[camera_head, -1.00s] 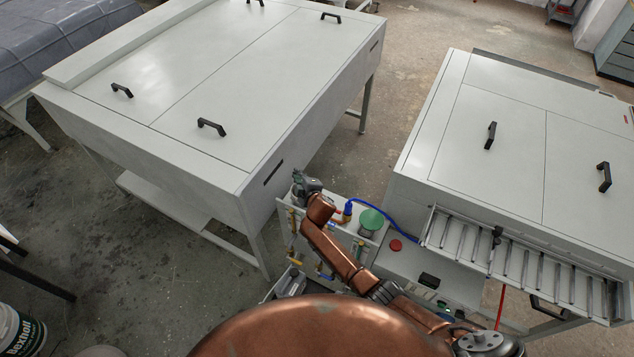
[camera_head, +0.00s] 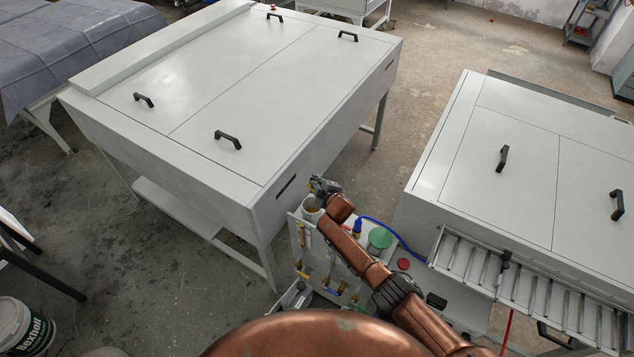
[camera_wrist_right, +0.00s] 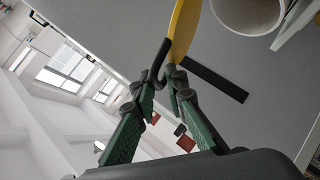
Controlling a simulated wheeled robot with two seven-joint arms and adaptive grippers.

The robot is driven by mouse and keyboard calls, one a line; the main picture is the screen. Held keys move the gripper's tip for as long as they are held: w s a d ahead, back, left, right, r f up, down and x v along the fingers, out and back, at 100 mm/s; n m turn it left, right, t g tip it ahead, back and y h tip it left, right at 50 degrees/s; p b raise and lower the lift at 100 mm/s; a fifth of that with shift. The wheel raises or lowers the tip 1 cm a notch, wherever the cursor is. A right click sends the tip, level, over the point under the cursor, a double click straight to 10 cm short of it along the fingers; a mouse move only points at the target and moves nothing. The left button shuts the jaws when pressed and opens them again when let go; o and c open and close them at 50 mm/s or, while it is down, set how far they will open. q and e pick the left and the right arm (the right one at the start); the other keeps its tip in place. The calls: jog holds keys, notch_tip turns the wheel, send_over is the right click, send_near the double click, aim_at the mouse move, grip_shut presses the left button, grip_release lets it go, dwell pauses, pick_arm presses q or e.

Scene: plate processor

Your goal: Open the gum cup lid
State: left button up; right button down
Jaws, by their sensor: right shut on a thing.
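My right gripper (camera_head: 322,185) is at the far end of the small panel beside the large grey cabinet. In the right wrist view my right gripper (camera_wrist_right: 168,75) is shut on the edge of a yellow disc, the lid (camera_wrist_right: 185,28), seen nearly edge-on. The white gum cup (camera_wrist_right: 248,14) is at the top right of that view, apart from the lid, with its round mouth uncovered. The cup (camera_head: 312,208) also shows in the head view, just below my right gripper. My left gripper is not in view.
The large grey cabinet (camera_head: 250,100) stands behind the gripper, and a second cabinet (camera_head: 530,150) with a roller rack (camera_head: 470,262) stands at the right.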

jog(key=shift+a+r, duration=0.25)
jog(key=shift+a, duration=0.05)
jog(key=c, duration=2.1)
grip_release()
jog(key=shift+w+f, duration=0.1)
jog(key=shift+f, duration=0.1)
jog(key=shift+d, duration=0.2)
jog(key=shift+d, duration=0.1)
jog(key=v, duration=1.1)
jog(key=shift+s, duration=0.4)
